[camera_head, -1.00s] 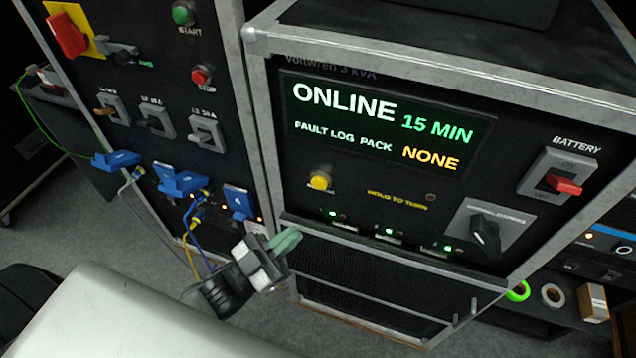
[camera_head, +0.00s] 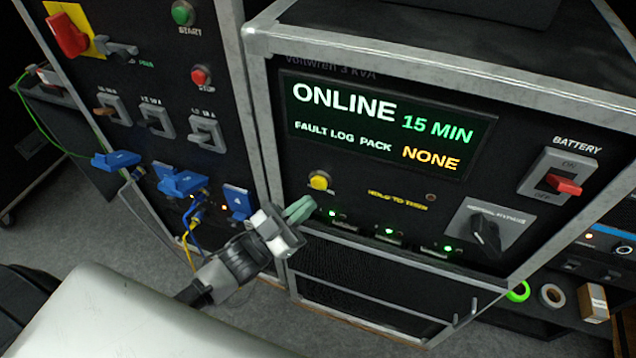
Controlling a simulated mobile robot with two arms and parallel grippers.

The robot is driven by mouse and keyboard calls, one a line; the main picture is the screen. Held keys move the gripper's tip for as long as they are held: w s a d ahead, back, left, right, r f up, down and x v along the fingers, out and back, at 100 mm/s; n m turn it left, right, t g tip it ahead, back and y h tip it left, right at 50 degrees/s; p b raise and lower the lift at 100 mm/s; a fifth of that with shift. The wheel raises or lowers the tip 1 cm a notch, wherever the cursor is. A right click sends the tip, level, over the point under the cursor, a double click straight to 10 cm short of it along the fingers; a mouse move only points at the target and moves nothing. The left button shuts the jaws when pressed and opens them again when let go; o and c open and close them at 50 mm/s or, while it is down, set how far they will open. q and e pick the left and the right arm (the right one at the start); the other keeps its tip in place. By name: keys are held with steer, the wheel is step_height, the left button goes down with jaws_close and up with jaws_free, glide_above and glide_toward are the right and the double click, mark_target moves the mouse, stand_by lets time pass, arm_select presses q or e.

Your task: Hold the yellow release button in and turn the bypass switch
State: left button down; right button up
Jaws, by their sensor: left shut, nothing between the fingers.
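The yellow release button (camera_head: 319,181) sticks out of the black panel, below the left part of the lit display. The bypass switch (camera_head: 486,232) is a black knob on a grey plate at the panel's lower right. My left gripper (camera_head: 302,207) has pale green fingertips, shut and empty. It is just below and left of the yellow button, and no contact shows. My right gripper is not in view.
The display (camera_head: 385,125) reads ONLINE, 15 MIN, FAULT LOG PACK NONE. A red battery switch (camera_head: 563,185) is at the right. Blue plugs (camera_head: 182,184) with cables hang on the left cabinet. A metal frame edge (camera_head: 262,130) stands between the cabinets.

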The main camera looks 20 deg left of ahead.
arm_select(q)
steer(key=shift+w, duration=0.95)
stand_by(1.4)
steer(key=shift+w, duration=0.45)
steer(key=shift+w, duration=0.25)
stand_by(0.4)
steer(key=shift+w+a+r, duration=0.1)
steer(key=shift+w+r, duration=0.1)
steer(key=shift+r, duration=0.25)
stand_by(0.9)
steer(key=shift+s+f, duration=0.3)
steer(key=shift+s, duration=0.1)
stand_by(0.3)
steer(key=s, duration=0.5)
steer(key=shift+s+f, duration=0.1)
